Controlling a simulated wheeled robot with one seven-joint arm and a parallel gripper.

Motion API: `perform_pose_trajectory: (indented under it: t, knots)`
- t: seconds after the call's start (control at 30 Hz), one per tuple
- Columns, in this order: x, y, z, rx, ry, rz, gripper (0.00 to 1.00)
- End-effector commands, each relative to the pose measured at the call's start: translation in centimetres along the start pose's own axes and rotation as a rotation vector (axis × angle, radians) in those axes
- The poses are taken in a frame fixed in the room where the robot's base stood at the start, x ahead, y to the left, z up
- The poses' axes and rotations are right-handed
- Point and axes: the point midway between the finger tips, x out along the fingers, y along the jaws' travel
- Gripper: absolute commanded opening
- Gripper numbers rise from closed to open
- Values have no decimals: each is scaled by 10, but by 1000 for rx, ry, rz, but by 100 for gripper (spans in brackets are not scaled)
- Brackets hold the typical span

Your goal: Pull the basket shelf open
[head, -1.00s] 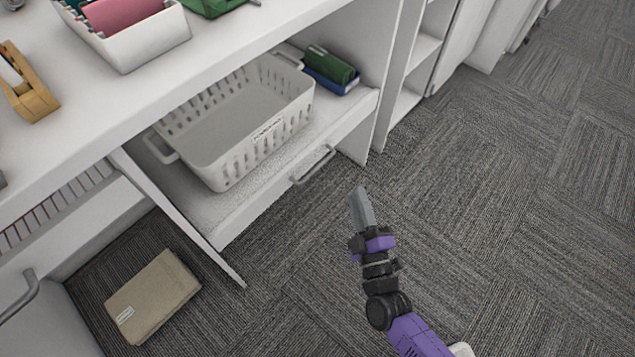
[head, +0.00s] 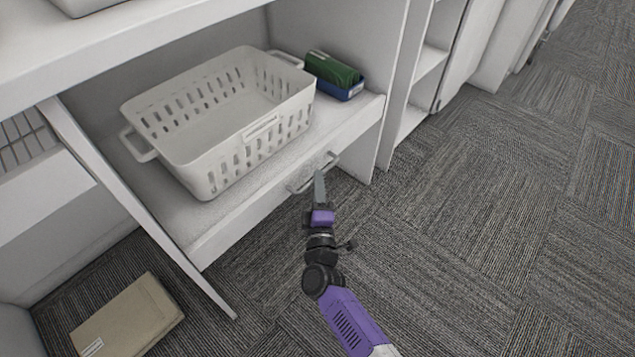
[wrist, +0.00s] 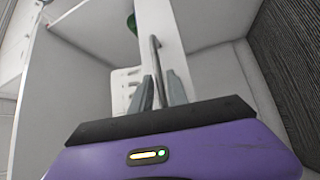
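The basket shelf (head: 225,222) is a white board with a grey bar handle (head: 331,158) on its front edge. A white slotted basket (head: 205,165) stands on it, inside the cabinet. My gripper (head: 320,176) is at the handle, its fingers reaching it from the front. In the wrist view, the two fingers of my gripper (wrist: 160,82) stand apart on either side of the handle bar (wrist: 155,55), with narrow gaps showing. The fingers partly cover the handle in the head view.
A blue tray with green items (head: 335,75) sits on the shelf right of the basket. A slanting white panel (head: 135,205) stands at the shelf's left. A beige closed box or book (head: 125,322) lies on the carpet at lower left. The carpet (head: 480,220) to the right is clear.

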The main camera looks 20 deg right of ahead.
Motion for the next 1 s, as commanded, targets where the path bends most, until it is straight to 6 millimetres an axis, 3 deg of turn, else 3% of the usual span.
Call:
perform_pose_trajectory:
  t: [0.2,0.5,0.6,1.0]
  knots:
    - [18,-1,0,0,0,2,20]
    - [20,1,0,0,1,1,20]
    - [20,1,0,0,1,1,0]
    - [19,0,0,0,1,0,0]
